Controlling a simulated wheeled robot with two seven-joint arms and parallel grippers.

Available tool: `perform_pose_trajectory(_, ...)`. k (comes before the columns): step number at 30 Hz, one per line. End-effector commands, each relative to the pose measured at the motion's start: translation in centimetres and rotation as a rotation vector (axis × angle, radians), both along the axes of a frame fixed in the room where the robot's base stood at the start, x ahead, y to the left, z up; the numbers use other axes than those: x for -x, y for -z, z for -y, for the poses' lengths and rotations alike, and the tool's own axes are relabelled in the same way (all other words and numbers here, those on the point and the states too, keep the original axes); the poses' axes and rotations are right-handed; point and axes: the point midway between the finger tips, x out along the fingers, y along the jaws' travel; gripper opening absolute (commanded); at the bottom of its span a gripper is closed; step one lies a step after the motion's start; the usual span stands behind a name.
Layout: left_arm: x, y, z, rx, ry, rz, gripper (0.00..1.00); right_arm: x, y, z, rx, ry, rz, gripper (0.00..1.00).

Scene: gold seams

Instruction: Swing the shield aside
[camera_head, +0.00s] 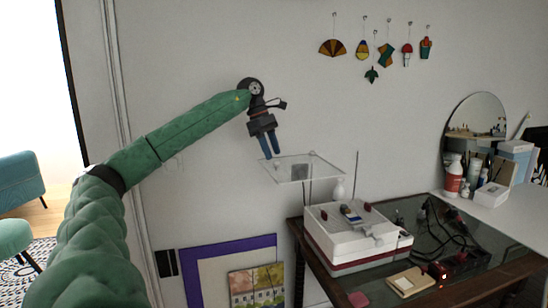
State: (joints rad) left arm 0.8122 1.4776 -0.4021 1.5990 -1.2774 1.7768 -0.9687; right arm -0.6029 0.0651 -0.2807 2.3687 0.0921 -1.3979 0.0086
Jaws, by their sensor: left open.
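The shield is a clear flat panel (328,171) with pale edges, level in the air above the left end of the dark table. Thin upright rods show below it. My left gripper (269,146) is open, its two blue fingers pointing down at the panel's back left corner. The fingertips look very close to the panel's edge; I cannot tell whether they touch it. My right gripper is not in view.
A white and red box (350,247) with small items on top stands on the dark table (450,292) below the panel. Black cables lie at the right. A round mirror (474,117) and bottles stand on a white shelf. Framed pictures lean at the wall.

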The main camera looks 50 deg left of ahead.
Motion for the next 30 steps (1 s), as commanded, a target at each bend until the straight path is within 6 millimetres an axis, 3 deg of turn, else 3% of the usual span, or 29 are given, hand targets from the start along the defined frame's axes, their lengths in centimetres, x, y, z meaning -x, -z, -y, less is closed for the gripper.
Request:
perform_pose_trajectory(4, 0.3, -2.3, -0.8, 0.003, 0.0, 0.004, 0.44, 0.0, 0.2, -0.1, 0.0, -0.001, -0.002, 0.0)
perform_pose_trajectory(10, 0.6, -4.0, -1.5, 0.001, 0.001, 0.002, 0.44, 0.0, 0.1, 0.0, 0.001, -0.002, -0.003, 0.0)
perform_pose_trajectory(30, 0.7, -4.4, -1.7, 0.001, 0.001, 0.0, 0.44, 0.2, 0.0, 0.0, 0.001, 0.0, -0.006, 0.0)
